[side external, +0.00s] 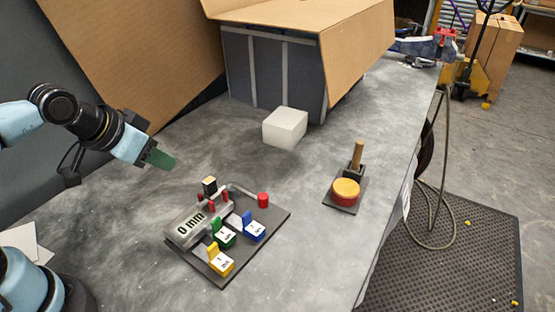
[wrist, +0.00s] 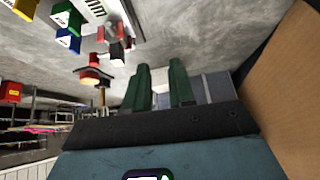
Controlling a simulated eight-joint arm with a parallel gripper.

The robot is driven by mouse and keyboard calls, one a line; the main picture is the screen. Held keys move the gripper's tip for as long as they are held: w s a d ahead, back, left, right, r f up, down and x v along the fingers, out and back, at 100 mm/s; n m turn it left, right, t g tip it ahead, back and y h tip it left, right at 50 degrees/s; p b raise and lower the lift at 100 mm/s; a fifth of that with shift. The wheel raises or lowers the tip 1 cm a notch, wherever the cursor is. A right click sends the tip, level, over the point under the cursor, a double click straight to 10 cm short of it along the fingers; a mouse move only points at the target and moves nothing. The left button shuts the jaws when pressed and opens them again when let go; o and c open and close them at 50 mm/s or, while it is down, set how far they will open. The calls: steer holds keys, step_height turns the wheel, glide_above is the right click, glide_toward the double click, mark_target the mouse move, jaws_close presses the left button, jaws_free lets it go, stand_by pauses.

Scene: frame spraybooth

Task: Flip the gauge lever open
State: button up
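The gauge (side external: 187,229) is a grey body with a "0 mm" display on a dark base plate (side external: 225,272) at the front of the table. A grey lever arm (side external: 243,190) reaches from it to a red knob (side external: 263,199) at the plate's far right. Small red parts (side external: 213,203) and a black block with a light top (side external: 210,186) stand by the gauge. My gripper (side external: 160,160) is in the air, above and behind the plate to its left, touching nothing. In the wrist view its two green fingers (wrist: 158,72) stand apart with nothing held between them.
Yellow (side external: 221,262), green (side external: 224,235) and blue (side external: 254,229) labelled blocks sit on the plate. A white block (side external: 285,127) lies behind.

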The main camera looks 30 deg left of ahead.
steer(key=d+m+h, duration=0.1)
steer(key=d+m, duration=0.3)
steer(key=w+d+m+h, duration=0.1)
steer(key=d+m, duration=0.2)
steer(key=m, duration=0.1)
steer(key=d+m+h, duration=0.1)
steer(key=d+m, duration=0.3)
steer(key=shift+w+d+f+m+g, duration=0.2)
steer(key=shift+d+m+g, duration=0.1)
jaws_close()
steer(key=shift+d+m, duration=0.65)
steer(key=shift+m, duration=0.05)
